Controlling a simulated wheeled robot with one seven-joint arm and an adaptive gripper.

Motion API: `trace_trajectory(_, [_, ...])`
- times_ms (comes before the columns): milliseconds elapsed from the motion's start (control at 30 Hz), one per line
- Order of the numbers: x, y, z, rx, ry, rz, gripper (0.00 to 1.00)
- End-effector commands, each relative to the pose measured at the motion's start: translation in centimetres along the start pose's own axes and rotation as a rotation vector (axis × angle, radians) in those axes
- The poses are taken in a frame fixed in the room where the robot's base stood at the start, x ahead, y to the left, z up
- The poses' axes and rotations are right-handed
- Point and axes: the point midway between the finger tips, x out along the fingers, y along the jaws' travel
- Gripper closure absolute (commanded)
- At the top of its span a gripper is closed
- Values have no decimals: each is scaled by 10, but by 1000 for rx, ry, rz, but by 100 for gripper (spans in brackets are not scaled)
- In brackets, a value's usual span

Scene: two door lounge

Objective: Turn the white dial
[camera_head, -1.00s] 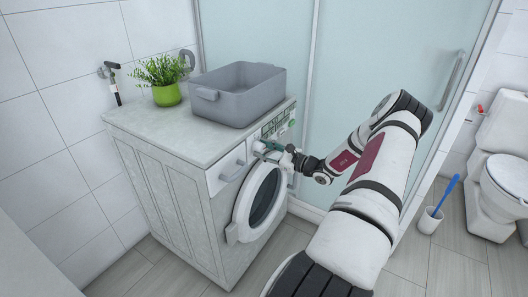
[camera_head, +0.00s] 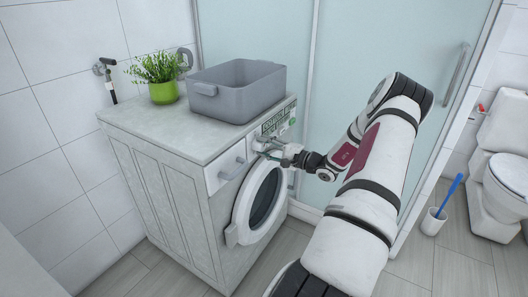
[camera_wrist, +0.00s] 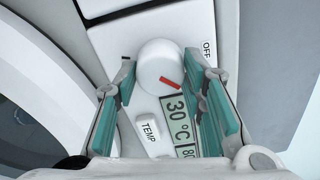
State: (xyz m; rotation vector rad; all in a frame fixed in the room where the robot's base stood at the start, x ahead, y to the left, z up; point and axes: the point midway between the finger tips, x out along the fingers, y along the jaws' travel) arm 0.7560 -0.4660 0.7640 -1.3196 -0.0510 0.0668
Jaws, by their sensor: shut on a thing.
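The white dial (camera_wrist: 160,66) is on the washing machine's control panel in the wrist view. Its red mark points down and to the right, between the OFF label and the display. My gripper (camera_wrist: 166,82) has its two teal-lined fingers on either side of the dial, shut on it. In the head view my gripper (camera_head: 265,143) is at the front panel of the washing machine (camera_head: 170,205), above the round door. The dial is hidden there behind my gripper.
A display reading 30 °C (camera_wrist: 180,125) and a TEMP button (camera_wrist: 149,130) sit beside the dial. The round door (camera_head: 240,226) is just below. A grey basin (camera_head: 235,103) and a green potted plant (camera_head: 163,92) stand on top. A glass panel (camera_head: 350,60) is behind.

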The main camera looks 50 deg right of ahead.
Motion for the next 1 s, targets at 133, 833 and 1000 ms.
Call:
trace_trajectory(133, [1, 2, -1, -140, 0, -2, 91])
trace_trajectory(833, [1, 1, 1, -695, -2, -2, 91])
trace_trajectory(1000, [1, 0, 1, -754, -2, -1, 91])
